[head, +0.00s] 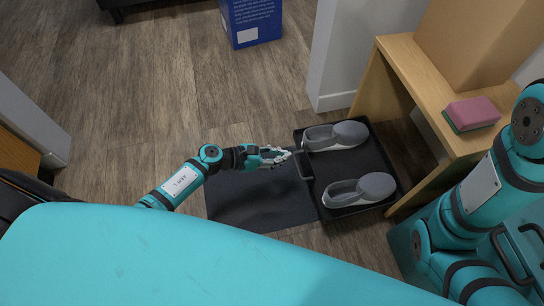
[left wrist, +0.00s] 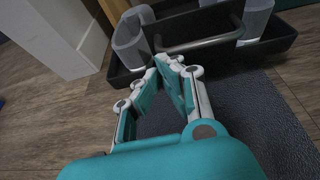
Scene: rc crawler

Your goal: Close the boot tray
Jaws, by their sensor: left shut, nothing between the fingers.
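The black boot tray (head: 349,210) is pulled out from under the wooden bench, and its inner part reaches under the bench top. Two grey shoes (head: 340,135) (head: 362,189) lie in it. Its handle (head: 304,165) is on the side facing my left gripper. The left wrist view also shows the tray's front wall (left wrist: 215,60) and the handle bar (left wrist: 203,42). My left gripper (head: 284,157) is shut and empty, close to the handle; its fingertips (left wrist: 170,62) point at the tray front. I cannot tell whether they touch it. My right gripper is out of view.
A dark mat (head: 260,200) lies on the floor in front of the tray. The bench (head: 425,85) carries a cardboard box (head: 480,40) and a pink and green sponge (head: 472,113). A white wall end (head: 335,55) stands beside the bench. A blue box (head: 251,20) is farther back.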

